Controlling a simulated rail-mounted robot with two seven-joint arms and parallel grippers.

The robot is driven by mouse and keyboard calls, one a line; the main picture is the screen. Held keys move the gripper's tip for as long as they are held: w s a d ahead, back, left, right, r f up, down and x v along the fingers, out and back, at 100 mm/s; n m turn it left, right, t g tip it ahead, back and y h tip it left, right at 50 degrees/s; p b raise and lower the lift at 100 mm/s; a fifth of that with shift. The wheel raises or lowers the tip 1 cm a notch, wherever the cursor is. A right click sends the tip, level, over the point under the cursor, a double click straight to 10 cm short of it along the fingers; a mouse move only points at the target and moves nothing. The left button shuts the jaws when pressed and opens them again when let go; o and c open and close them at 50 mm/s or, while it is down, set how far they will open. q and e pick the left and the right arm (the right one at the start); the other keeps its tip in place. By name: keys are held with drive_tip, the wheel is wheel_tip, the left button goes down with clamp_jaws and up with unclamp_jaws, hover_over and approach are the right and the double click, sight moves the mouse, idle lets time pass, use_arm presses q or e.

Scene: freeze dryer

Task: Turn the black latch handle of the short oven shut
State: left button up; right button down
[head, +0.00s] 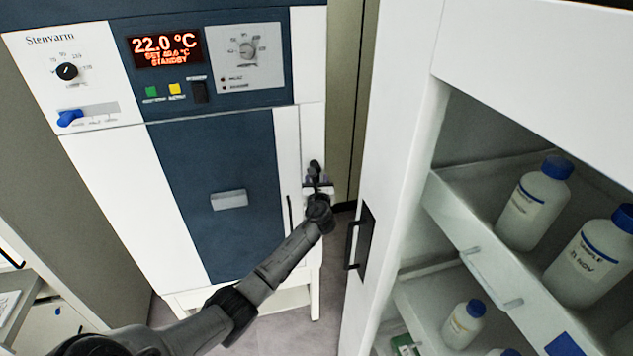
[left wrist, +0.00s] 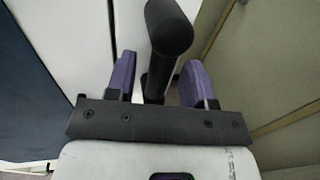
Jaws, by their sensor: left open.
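The short oven (head: 215,180) has a white body, a dark blue door panel and a display reading 22.0 °C; its door looks closed. Its black latch handle (head: 315,167) is at the right edge of the front, largely hidden by my gripper in the head view. My left gripper (head: 318,186) is at the handle. In the left wrist view the rounded handle (left wrist: 169,28) rises between the two purple fingers of my left gripper (left wrist: 160,80). The fingers are open, with a gap visible on each side of the handle. My right gripper is not in view.
A white cabinet (head: 395,165) with a black handle (head: 352,245) stands close on the right. Its open shelves hold several blue-capped bottles (head: 535,205). A narrow gap separates it from the oven. A grey wall or panel (head: 50,160) flanks the oven on the left.

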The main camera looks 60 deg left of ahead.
use_arm(q)
drive_tip(key=shift+w+a, duration=0.2)
drive_tip(key=shift+a, duration=0.2)
drive_tip(key=shift+c, duration=0.3)
clamp_jaws()
